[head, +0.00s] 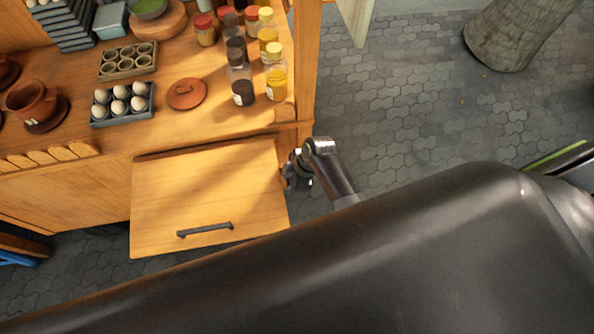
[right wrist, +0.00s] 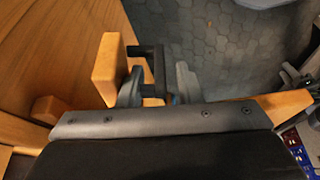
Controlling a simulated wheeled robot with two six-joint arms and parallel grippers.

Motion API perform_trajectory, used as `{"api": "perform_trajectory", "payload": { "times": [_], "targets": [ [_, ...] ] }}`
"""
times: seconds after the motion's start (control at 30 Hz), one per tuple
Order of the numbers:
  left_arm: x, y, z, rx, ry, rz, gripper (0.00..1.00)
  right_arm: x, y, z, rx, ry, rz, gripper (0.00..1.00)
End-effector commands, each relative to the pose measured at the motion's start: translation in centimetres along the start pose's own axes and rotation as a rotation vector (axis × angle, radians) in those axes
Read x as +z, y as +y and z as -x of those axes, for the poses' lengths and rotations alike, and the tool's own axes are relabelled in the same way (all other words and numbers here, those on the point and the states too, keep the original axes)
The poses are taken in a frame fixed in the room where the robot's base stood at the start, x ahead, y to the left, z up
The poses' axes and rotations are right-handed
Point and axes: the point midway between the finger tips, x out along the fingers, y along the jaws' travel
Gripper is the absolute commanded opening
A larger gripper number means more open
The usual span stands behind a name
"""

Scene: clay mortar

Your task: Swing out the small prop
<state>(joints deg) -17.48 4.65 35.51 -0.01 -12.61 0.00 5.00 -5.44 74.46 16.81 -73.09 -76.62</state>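The small prop appears to be the wooden block (right wrist: 105,70) with a black bar handle (right wrist: 157,70) in the right wrist view; in the head view I cannot make it out. My right gripper (right wrist: 158,88) has its grey fingers apart, one on each side of the handle, and a gap shows beside the right finger. In the head view my right gripper (head: 297,170) is at the right edge of a wooden panel (head: 205,200) with a dark handle (head: 205,230), below the counter. Contact with the prop is unclear. My left gripper is out of view.
The wooden counter (head: 180,122) holds an egg tray (head: 122,120), a clay lid (head: 187,93), a clay pot (head: 32,100) and several spice jars (head: 277,82). Paved floor (head: 400,130) lies open to the right, with a round trunk-like post (head: 510,35). My dark body hides the lower part.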

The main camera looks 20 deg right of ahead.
Motion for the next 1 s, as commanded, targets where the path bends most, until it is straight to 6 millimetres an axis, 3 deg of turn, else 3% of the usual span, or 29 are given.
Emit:
{"api": "perform_trajectory", "payload": {
  "times": [0.17, 0.8, 1.0],
  "targets": [
    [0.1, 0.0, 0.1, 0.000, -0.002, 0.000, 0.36, 0.0, 0.1, 1.9, 0.003, 0.000, 0.001, 0.32],
    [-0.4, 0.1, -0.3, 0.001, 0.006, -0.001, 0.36, 0.1, 0.1, 13.4, 0.003, -0.002, 0.002, 0.32],
    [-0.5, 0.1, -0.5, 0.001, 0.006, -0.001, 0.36, 0.0, 0.0, 16.1, 0.001, 0.000, 0.000, 0.32]
  ]
}}
